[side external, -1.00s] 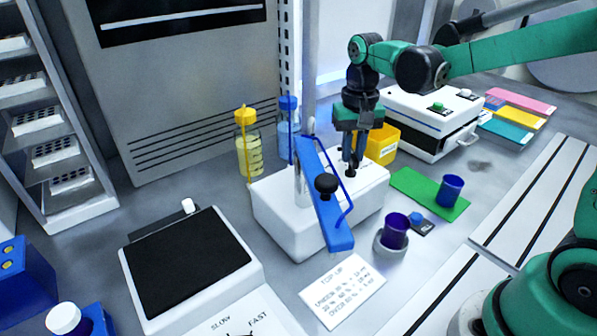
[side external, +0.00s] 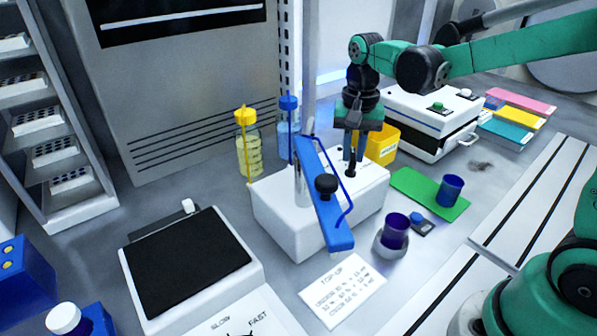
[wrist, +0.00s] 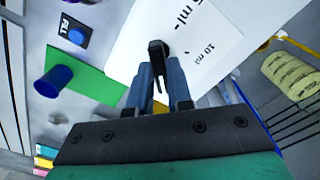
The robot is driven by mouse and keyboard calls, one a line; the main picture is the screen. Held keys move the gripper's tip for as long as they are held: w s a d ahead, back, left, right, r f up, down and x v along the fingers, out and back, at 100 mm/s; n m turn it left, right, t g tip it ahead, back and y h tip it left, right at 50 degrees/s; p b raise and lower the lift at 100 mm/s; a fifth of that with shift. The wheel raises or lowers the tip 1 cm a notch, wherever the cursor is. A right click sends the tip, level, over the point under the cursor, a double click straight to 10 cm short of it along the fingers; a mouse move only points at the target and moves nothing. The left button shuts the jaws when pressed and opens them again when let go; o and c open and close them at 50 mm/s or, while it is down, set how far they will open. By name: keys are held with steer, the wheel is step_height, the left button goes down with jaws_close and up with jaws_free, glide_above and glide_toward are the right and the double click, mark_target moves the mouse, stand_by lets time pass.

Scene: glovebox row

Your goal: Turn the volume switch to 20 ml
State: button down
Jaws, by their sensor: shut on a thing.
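In the wrist view the black switch (wrist: 157,52) shows between my fingertips (wrist: 158,85). Printed volume labels show on the white top (wrist: 140,32). "10 ml" is readable and another "ml" label is cut off by the edge. I cannot tell which mark the switch points to.
The blue lever (side external: 325,195) stands close left of my gripper. A yellow bin (side external: 384,142) is just behind it. A green mat (side external: 425,190) with a blue cup (side external: 450,189) lies to the right. Yellow-capped (side external: 249,155) and blue-capped (side external: 288,125) bottles stand behind the box.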

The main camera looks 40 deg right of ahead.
mark_target(353, 154)
steer(key=c, duration=0.8)
jaws_free()
steer(key=shift+r, duration=2.85)
